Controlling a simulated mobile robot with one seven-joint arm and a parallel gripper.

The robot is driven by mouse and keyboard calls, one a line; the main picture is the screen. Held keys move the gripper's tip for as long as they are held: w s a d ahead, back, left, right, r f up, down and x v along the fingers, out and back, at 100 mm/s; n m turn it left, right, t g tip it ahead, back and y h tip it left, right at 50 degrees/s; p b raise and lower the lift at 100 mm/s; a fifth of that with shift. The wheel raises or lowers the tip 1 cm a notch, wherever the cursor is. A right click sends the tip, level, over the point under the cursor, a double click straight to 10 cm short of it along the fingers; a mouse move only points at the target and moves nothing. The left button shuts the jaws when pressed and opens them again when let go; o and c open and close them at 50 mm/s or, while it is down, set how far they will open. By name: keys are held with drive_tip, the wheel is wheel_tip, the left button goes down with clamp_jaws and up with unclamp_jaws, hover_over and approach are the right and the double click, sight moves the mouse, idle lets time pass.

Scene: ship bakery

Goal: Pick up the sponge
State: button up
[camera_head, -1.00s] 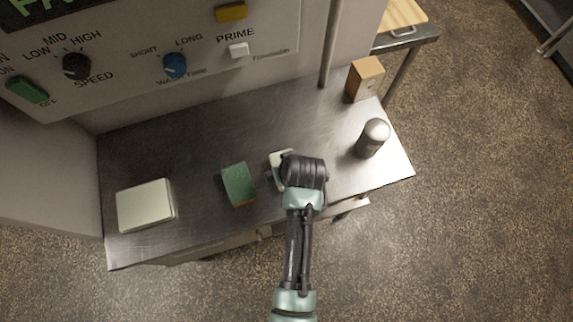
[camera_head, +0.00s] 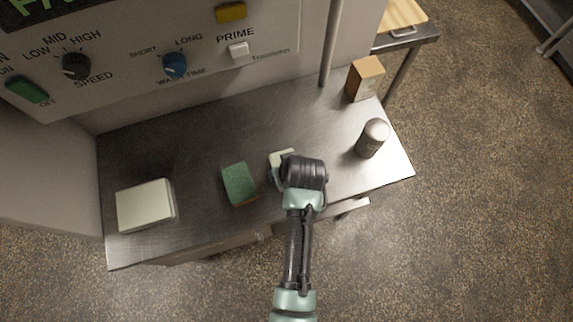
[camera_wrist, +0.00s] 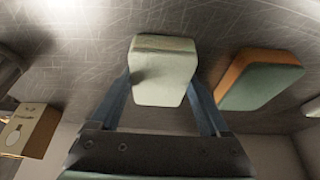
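A sponge with a green top and orange side (camera_head: 239,184) lies on the metal counter, left of my gripper. It also shows at the right in the wrist view (camera_wrist: 262,80). My gripper (camera_head: 280,166) is low over the counter, around a pale cream block (camera_head: 281,156). In the wrist view the cream block (camera_wrist: 165,78) sits between the two fingertips of my gripper (camera_wrist: 160,82), very close to both. I cannot tell whether they press on it. My wrist hides part of the block in the head view.
A pale flat box (camera_head: 146,206) lies at the counter's (camera_head: 200,135) left end. A grey cylinder (camera_head: 372,138) and a brown carton (camera_head: 365,80) stand at the right. A machine panel with knobs (camera_head: 175,65) rises behind. The counter behind my gripper is clear.

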drive_tip(key=c, duration=0.4)
wheel_tip(320, 180, up, 10)
drive_tip(key=shift+r+b, duration=0.25)
drive_tip(key=shift+b, duration=0.2)
